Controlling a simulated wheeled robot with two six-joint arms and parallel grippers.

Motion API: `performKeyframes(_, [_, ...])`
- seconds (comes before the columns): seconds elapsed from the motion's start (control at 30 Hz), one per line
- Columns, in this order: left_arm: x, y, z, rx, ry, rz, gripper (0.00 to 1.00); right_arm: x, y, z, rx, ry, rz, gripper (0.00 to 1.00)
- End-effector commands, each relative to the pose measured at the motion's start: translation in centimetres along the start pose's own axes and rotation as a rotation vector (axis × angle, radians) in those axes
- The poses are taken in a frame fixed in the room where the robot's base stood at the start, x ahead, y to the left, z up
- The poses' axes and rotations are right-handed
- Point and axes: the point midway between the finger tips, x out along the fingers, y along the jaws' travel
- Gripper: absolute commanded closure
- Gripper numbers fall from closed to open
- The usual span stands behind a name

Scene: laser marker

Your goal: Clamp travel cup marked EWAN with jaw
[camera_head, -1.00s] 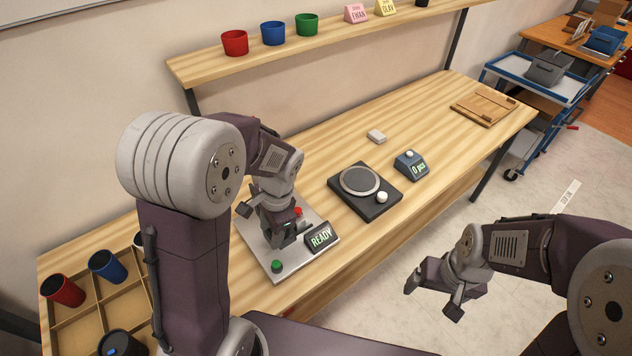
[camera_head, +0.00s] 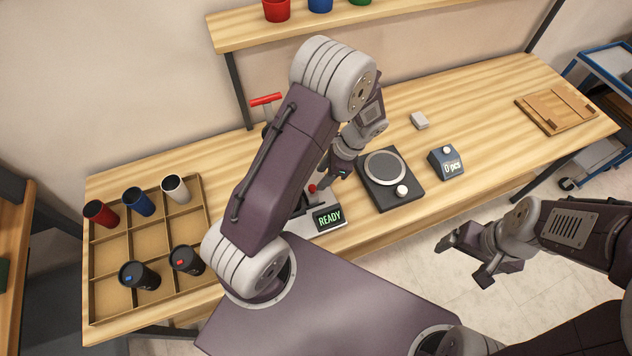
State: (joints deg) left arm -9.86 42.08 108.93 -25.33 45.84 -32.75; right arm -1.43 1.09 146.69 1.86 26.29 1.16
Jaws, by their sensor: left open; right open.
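The laser marker's READY display (camera_head: 328,219) stands on a light plate, and a red knob (camera_head: 312,188) shows behind it. My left arm hides most of the marker, so I cannot see its jaw or any cup there. My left gripper (camera_head: 336,173) is open, above and behind the display. In the tray (camera_head: 118,246) at left are a red cup (camera_head: 101,215), a blue cup (camera_head: 139,203), a white cup (camera_head: 176,190) and two black lidded cups (camera_head: 139,276) (camera_head: 187,261). I cannot read EWAN on any cup. My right gripper (camera_head: 465,261) is open and empty, off the bench's front.
A red-handled lever (camera_head: 266,100) rises behind my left arm. A wooden board (camera_head: 556,108) lies at far right. A shelf (camera_head: 396,16) runs above.

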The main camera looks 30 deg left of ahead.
Motion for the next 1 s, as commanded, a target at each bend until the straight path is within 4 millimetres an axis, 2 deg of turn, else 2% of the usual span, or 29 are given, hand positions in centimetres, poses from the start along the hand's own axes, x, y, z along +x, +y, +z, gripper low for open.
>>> performKeyframes(0.1, [2.6, 0.1, 0.1, 0.000, -0.004, 0.006, 0.55, -0.2, 0.0, 0.0, 0.000, 0.000, 0.000, 0.16])
performKeyframes(0.3, [5.5, 0.1, 0.1, -0.001, -0.001, 0.003, 0.55, -0.3, 0.0, -0.1, 0.000, 0.000, 0.000, 0.16])
performKeyframes(0.6, [6.0, 0.0, 0.0, -0.002, 0.001, 0.001, 0.55, -0.3, 0.0, -0.1, 0.000, 0.000, 0.000, 0.16])
performKeyframes(0.63, [6.0, 0.0, 0.0, -0.002, 0.001, 0.001, 0.58, -0.3, 0.0, -0.1, 0.000, 0.000, 0.000, 0.16])
performKeyframes(0.7, [6.0, 0.0, 0.0, -0.002, 0.001, 0.001, 0.78, -0.3, 0.0, -0.1, 0.000, 0.000, 0.000, 0.16])
performKeyframes(0.8, [6.0, 0.0, 0.0, -0.001, 0.001, 0.000, 1.00, -0.3, 0.0, -0.1, 0.000, 0.000, 0.000, 0.16])
performKeyframes(1.0, [6.0, 0.0, 0.1, -0.001, 0.000, 0.001, 1.00, -0.3, 0.0, -0.1, 0.000, 0.000, 0.000, 0.16])
